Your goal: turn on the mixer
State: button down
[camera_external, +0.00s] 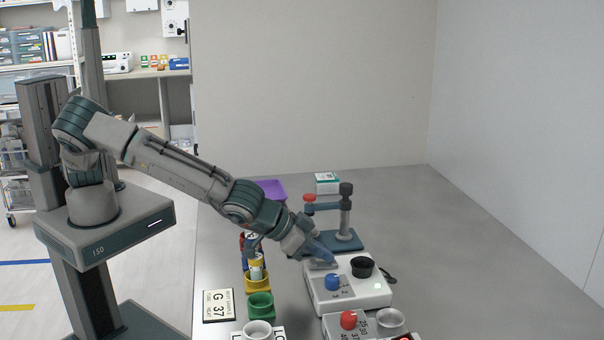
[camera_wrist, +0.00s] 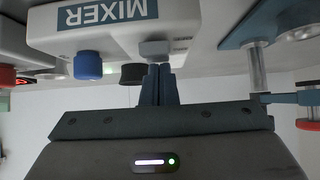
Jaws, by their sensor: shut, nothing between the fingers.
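The mixer (camera_external: 347,295) is a white box with a blue knob (camera_external: 333,282) and a round black cup (camera_external: 361,267) on top. In the wrist view, upside down, the mixer (camera_wrist: 185,30) shows its blue MIXER label, the blue knob (camera_wrist: 88,65), the black cup (camera_wrist: 133,74) and a light grey block (camera_wrist: 154,49), perhaps a switch. My gripper (camera_external: 327,259) points down at the mixer's back left corner. In the wrist view my gripper (camera_wrist: 158,72) is shut and empty, its fingertips at the grey block; I cannot tell whether they touch.
A blue stand (camera_external: 345,238) with a grey post and red knob stands close behind the mixer. The table's right side is clear.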

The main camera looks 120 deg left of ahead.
aim_at(318, 264)
jog(key=shift+s+d, duration=0.4)
jog(key=shift+d, duration=0.05)
jog(key=shift+r, duration=0.35)
jog(key=r, duration=0.1)
jog(key=r+p, duration=0.1)
jog(key=r, duration=0.1)
jog(key=shift+w+a, duration=0.15)
jog(key=shift+w, duration=0.05)
jog(key=w+a+r+b+v, duration=0.1)
jog(key=v, duration=0.8)
jog(key=shift+s+d+r, duration=0.2)
jog(key=shift+s+r, duration=0.05)
jog(key=shift+r, duration=0.4)
